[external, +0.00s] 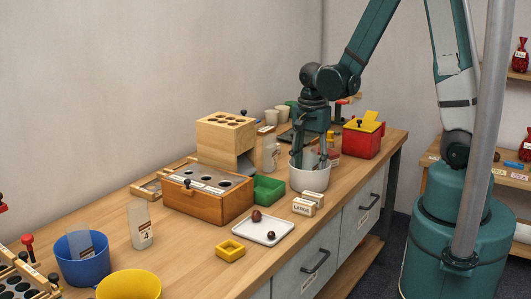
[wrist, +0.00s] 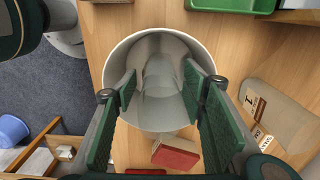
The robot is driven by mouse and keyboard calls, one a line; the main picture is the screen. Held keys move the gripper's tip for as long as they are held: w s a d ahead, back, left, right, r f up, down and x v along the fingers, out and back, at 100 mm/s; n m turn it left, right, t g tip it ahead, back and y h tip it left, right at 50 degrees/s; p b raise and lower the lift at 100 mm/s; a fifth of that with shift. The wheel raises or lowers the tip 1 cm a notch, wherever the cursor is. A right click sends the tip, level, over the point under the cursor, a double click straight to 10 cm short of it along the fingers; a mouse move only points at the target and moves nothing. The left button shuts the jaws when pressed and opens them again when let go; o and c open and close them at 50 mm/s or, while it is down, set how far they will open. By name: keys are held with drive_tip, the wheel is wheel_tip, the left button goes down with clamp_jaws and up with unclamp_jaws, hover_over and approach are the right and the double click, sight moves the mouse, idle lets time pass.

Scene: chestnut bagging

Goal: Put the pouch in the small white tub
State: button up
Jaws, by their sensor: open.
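The small white tub (external: 309,179) stands on the bench near its front edge. In the wrist view, the tub rim (wrist: 113,68) surrounds a clear, greyish pouch-like shape (wrist: 160,75) inside it; its outline is faint. My gripper (external: 309,160) points down into the tub mouth. In the wrist view, its two green-padded fingers (wrist: 160,88) are spread apart on either side of the clear shape, with gaps visible. Other clear pouches with brown-and-white labels stand on the bench, one at the front left (external: 142,226) and one behind the green tray (external: 270,153).
A green tray (external: 281,190) is left of the tub, and two small labelled blocks (external: 304,206) are in front. A red box (external: 361,140) stands to the right. A labelled clear item (wrist: 262,112) and a red-topped block (wrist: 175,154) lie close around the tub.

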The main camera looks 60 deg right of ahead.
sight(309, 150)
drive_tip(key=shift+n+t, duration=0.4)
drive_tip(key=shift+n, duration=0.3)
drive_tip(key=shift+s+a+r+p, duration=0.1)
drive_tip(key=shift+a+r+p, duration=0.15)
drive_tip(key=shift+r, duration=0.8)
drive_tip(key=shift+a+r+p, duration=0.15)
drive_tip(key=shift+a+r, duration=0.05)
drive_tip(key=shift+r, duration=0.8)
drive_tip(key=shift+a+r+n, duration=0.25)
drive_tip(key=shift+r+n, duration=0.15)
drive_tip(key=shift+r, duration=0.3)
drive_tip(key=s+a+r+n+t, duration=0.2)
drive_tip(key=s+a+r+n, duration=0.1)
drive_tip(key=r+n, duration=0.2)
drive_tip(key=s+a+r+n+t, duration=0.2)
drive_tip(key=r+n, duration=0.3)
drive_tip(key=r, duration=0.4)
drive_tip(key=s+a+r+n+t, duration=0.2)
drive_tip(key=s+a+r+n, duration=0.2)
drive_tip(key=r, duration=0.3)
drive_tip(key=shift+a+n+b, duration=0.3)
drive_tip(key=shift+n+b, duration=0.15)
drive_tip(key=shift+n, duration=0.45)
